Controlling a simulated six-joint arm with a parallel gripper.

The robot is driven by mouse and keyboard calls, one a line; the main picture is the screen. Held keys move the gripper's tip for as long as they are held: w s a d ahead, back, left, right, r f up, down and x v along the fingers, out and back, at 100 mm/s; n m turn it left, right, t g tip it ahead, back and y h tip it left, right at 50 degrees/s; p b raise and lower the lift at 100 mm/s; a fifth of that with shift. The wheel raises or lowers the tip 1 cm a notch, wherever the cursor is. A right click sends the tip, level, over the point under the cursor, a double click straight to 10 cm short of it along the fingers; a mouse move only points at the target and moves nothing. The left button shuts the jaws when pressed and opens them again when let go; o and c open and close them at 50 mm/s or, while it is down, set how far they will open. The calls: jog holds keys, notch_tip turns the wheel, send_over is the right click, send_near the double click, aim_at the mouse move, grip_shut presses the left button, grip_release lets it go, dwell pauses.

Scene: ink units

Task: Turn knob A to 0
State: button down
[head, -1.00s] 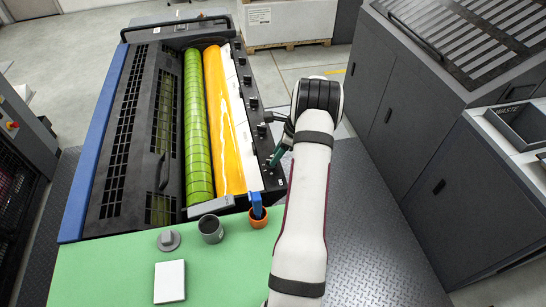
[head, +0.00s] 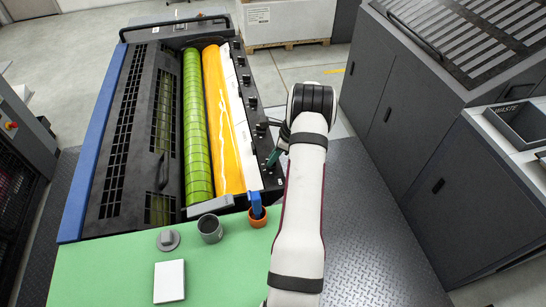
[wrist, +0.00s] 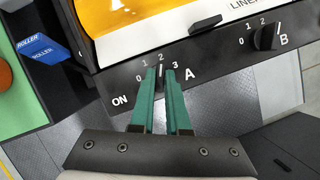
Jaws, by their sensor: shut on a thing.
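Knob A (wrist: 161,77) is a dark knob on the black panel, mostly hidden between my fingers in the wrist view. The marks 0, 1, 2 and 3 fan around it, with 0 at the left and 3 at the right. A pale line between the fingertips seems to point near 2, but the fingers hide much of it. My gripper (wrist: 161,74) has green fingers shut on knob A from both sides. In the head view my gripper (head: 273,158) is at the near end of the panel, where the knob is too small to read.
Knob B (wrist: 266,38) is to the right of knob A, with its own scale. Several more dark knobs run along the panel (head: 257,125) in the head view. An orange pot (head: 258,217) and a dark cup (head: 210,228) stand on the green table (head: 120,265).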

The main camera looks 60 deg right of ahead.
jog(key=shift+n, duration=0.4)
jog(key=n+g+y, duration=0.1)
jog(key=n, duration=0.2)
jog(key=n+y, duration=0.1)
jog(key=n, duration=0.1)
jog(key=shift+w+d+n+g, duration=0.15)
jog(key=shift+n+g, duration=0.25)
jog(key=n+g, duration=0.1)
jog(key=n, duration=0.1)
jog(key=n+y, duration=0.1)
jog(key=n, duration=0.2)
jog(key=shift+w+g, duration=0.1)
jog(key=shift+g, duration=0.3)
jog(key=shift+n, duration=0.4)
jog(key=c, duration=0.9)
grip_release()
jog(key=shift+r, duration=0.1)
